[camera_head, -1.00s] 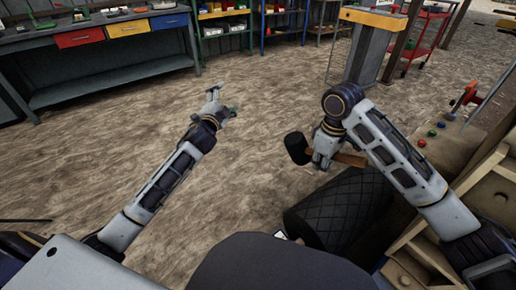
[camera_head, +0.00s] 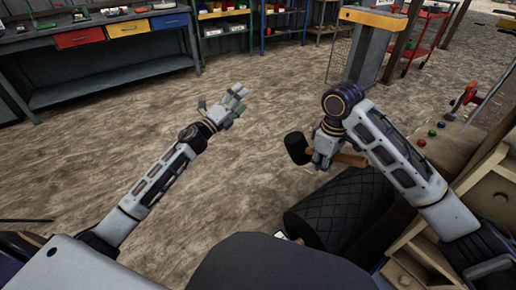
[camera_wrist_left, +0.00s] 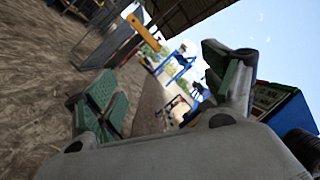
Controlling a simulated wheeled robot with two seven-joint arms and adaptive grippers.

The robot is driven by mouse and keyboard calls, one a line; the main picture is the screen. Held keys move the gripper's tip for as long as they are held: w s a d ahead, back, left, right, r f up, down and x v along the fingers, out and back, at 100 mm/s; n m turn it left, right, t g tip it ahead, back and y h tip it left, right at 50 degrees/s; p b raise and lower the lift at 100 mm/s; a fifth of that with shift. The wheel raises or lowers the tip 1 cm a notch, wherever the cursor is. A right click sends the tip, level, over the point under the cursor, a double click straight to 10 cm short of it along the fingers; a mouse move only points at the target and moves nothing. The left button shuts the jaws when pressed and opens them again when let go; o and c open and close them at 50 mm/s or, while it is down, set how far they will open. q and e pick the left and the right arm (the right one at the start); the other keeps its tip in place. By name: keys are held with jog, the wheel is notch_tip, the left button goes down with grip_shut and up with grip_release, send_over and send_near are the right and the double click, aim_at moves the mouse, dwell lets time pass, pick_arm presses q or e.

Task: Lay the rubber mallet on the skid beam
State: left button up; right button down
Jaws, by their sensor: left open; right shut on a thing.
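The rubber mallet has a black head (camera_head: 297,148) and a brown handle (camera_head: 350,159). It is in the head view, right of the middle, held above the ground. My right gripper (camera_head: 322,150) is shut on the mallet's handle, close behind the head, and hides part of the handle. My left gripper (camera_head: 234,100) is open and empty over bare ground, well left of the mallet. Its spread fingers with green pads also show in the left wrist view (camera_wrist_left: 168,95). I cannot tell for sure which part is the skid beam.
A tan machine with a button panel (camera_head: 436,140) stands at the right. A workbench (camera_head: 110,57) with coloured drawers is at the back left. A grey post with a yellow top (camera_head: 373,50) stands behind. The middle ground is clear.

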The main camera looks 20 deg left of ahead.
pick_arm(q)
jog(key=s+d+f+m+g+h, duration=0.55)
jog(key=d+m+g+h, duration=0.2)
jog(key=m, duration=0.55)
jog(key=m+g+h, duration=0.2)
jog(key=m+g, duration=0.6)
jog(key=m, duration=0.2)
send_near(296, 151)
notch_tip(296, 151, down, 2)
jog(key=w+a, duration=0.2)
jog(key=w, duration=0.1)
jog(key=shift+s+a+f+m+y, duration=0.1)
jog(key=shift+s+f+m+y, duration=0.1)
jog(key=shift+s+m+y, duration=0.15)
jog(key=shift+w, duration=0.1)
jog(key=shift+x, duration=6)
jog(key=shift+r, duration=0.1)
jog(key=shift+c, duration=0.2)
